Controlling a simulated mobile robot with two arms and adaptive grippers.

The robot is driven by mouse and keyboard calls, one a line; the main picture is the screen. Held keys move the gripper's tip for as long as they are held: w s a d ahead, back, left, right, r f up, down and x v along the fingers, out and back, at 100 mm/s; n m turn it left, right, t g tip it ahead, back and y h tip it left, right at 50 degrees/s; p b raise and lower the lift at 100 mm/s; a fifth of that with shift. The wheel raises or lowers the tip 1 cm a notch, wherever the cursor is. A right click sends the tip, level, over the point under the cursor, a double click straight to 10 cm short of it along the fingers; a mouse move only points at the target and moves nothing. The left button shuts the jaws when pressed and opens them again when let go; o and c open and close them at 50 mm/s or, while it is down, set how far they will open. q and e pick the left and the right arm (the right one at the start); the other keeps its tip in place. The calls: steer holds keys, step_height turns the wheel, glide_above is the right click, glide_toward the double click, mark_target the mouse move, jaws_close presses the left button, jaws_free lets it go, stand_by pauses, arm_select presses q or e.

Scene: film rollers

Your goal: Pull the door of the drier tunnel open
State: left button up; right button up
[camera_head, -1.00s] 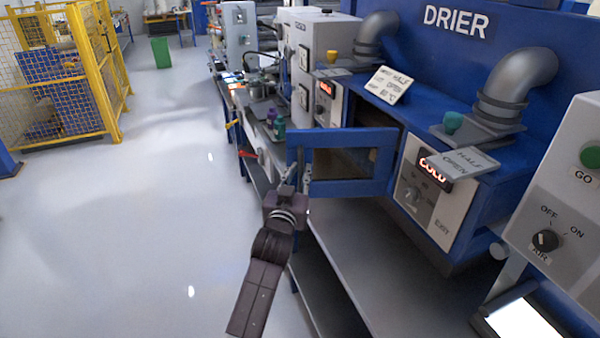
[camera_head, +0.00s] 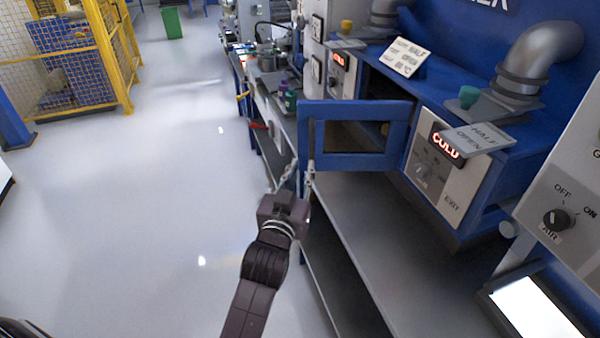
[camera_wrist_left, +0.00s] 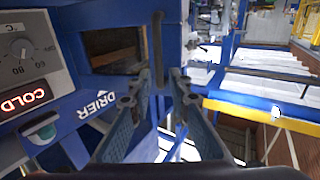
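The drier tunnel's blue door (camera_head: 303,125) stands swung out from the drier, its framed window facing me. A dark opening (camera_head: 385,88) shows behind it. The upright bar handle (camera_head: 311,155) is on the door's left side. My left gripper (camera_head: 291,176) is just left of and below the handle, apart from it in the head view. In the left wrist view its two fingers (camera_wrist_left: 161,80) are spread, with the handle (camera_wrist_left: 158,45) ahead, in line with the gap. The fingers' exact distance to the handle is hard to judge. My right gripper is not in view.
The drier's control box (camera_head: 440,175) with a lit "COLD" display is right of the door. A grey shelf (camera_head: 375,230) runs below it. Small bottles (camera_head: 286,95) stand on the bench behind. The floor (camera_head: 130,220) to the left is clear.

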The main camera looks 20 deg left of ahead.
arm_select(q)
steer(key=shift+s, duration=0.65)
